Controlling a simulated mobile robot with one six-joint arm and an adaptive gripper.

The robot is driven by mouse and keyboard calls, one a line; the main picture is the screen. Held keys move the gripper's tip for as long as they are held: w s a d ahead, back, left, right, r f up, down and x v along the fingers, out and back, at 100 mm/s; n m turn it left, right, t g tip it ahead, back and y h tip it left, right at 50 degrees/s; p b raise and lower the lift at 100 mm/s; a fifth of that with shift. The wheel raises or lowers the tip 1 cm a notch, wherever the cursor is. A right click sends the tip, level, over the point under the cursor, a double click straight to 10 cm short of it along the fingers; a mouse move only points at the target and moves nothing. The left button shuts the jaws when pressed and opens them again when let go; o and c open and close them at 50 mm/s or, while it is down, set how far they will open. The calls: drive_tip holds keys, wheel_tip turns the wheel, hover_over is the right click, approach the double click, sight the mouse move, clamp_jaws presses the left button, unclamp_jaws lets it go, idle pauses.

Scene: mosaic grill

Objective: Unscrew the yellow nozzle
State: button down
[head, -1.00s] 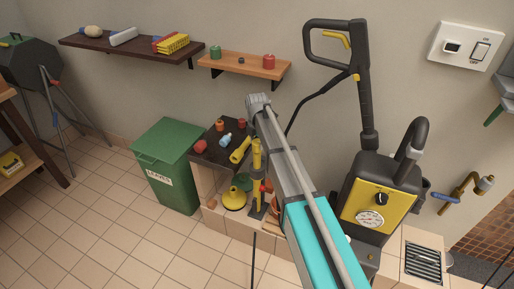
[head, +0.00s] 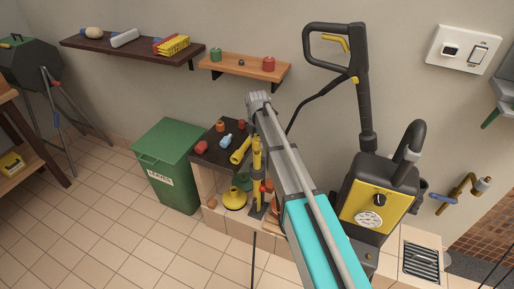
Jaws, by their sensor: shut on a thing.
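My arm reaches from the bottom right to a grey ribbed end above the dark-topped stand. An upright yellow part (head: 257,155) with a dark lower end shows just below and left of the arm. I cannot tell whether it is the yellow nozzle or what it joins. A tilted yellow cylinder (head: 241,150) lies beside it at the dark top's right edge. My gripper's jaws cannot be made out, as the arm and these yellow parts crowd together, so the hold is unclear.
The dark-topped stand (head: 212,153) holds red, orange and blue items. A green bin (head: 172,172) stands to its left. A yellow and black pressure washer (head: 369,203) stands close to my arm's right. A small shelf (head: 245,68) hangs above. Tiled floor at the left is free.

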drive_tip(key=shift+r+p, duration=0.9)
drive_tip(key=shift+r, duration=0.15)
drive_tip(key=shift+r, duration=0.2)
